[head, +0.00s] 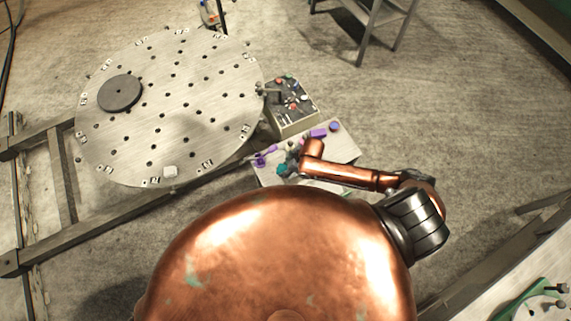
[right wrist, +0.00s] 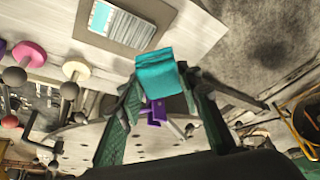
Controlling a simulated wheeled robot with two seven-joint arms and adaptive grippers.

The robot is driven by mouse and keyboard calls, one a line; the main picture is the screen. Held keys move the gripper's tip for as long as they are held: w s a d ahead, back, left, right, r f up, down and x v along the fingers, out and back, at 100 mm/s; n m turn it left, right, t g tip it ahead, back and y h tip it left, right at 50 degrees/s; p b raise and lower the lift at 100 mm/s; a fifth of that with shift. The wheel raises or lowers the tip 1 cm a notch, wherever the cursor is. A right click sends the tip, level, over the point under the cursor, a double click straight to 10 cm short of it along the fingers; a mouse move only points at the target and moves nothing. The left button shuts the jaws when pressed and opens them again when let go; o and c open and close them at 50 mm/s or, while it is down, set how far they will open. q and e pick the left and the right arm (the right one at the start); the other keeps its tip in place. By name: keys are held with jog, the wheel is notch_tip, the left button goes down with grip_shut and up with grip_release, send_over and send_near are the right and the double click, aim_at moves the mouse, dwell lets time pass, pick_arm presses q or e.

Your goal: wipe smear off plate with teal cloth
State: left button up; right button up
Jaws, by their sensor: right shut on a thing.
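The round metal plate (head: 205,95) with rows of holes lies at the left in the head view. A faint darker patch shows on it; I cannot tell whether it is the smear or a shadow. My right gripper (head: 287,165) is over the small side table, to the lower right of the plate and apart from it. In the right wrist view its fingers (right wrist: 160,88) are shut on the teal cloth (right wrist: 160,70), which looks like a folded block. The cloth (head: 283,171) shows only as a small teal spot in the head view. My left gripper is not in view.
The side table (head: 342,152) holds purple items (head: 318,133). A step stool (head: 375,25) stands at the back.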

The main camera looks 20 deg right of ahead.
jog(key=shift+r+p, duration=0.9)
jog(key=shift+r, duration=0.2)
